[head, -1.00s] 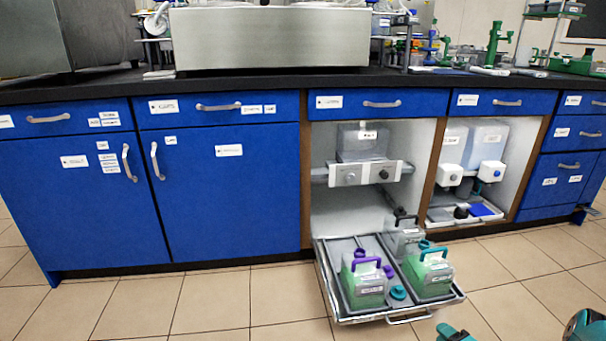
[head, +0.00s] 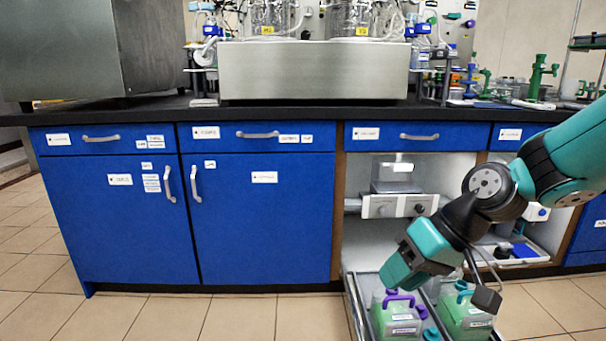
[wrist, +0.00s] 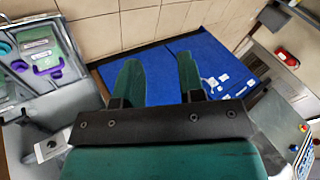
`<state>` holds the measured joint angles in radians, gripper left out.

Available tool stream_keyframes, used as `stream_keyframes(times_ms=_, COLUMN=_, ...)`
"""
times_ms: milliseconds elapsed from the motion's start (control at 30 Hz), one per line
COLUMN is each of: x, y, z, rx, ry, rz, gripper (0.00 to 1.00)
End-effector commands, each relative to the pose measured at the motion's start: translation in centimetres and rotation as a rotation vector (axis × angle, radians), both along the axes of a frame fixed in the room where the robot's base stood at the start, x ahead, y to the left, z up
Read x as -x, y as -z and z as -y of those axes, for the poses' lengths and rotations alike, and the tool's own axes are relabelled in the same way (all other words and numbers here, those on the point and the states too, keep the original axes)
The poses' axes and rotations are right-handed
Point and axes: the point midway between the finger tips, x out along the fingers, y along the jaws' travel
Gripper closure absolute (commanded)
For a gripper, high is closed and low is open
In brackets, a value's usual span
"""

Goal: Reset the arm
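My arm reaches in from the right of the head view, and my gripper (head: 393,277) hangs over the pulled-out tray (head: 356,308). In the wrist view my gripper (wrist: 158,75) shows two green fingers set apart, with nothing between them. A green-filled container with a purple handle (head: 397,318) stands in the tray, below the gripper. A second green-filled container (head: 465,318) with a teal handle stands to its right. Whether the gripper touches any container is not clear from the head view.
A box with knobs (head: 398,206) sits on a shelf in the open cabinet behind the gripper. Closed blue cabinet doors (head: 262,235) stand to the left. The black bench top (head: 300,112) is above. Tiled floor (head: 240,315) is clear left of the tray.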

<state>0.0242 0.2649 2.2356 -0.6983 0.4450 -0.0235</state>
Motion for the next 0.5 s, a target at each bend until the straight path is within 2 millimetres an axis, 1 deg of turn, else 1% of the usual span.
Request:
stream_keyframes(times_ms=33, x=2.5, y=-1.4, z=-0.8, rx=0.038, ry=-0.044, rz=0.011, gripper=0.64)
stream_keyframes(times_ms=100, x=5.7, y=-2.5, z=-1.3, rx=0.086, ry=-0.09, rz=0.013, gripper=0.64)
stream_keyframes(times_ms=200, x=9.5, y=-3.6, z=-1.5, rx=0.143, ry=-0.14, rz=0.018, gripper=0.64)
stream_keyframes(times_ms=300, x=12.7, y=-4.2, z=-1.3, rx=0.191, ry=-0.18, rz=0.023, gripper=0.64)
stream_keyframes(times_ms=367, x=14.5, y=-4.4, z=-1.1, rx=0.216, ry=-0.2, rz=0.028, gripper=0.64)
stream_keyframes(times_ms=500, x=18.4, y=-4.7, z=-0.1, rx=0.269, ry=-0.24, rz=0.036, gripper=0.64)
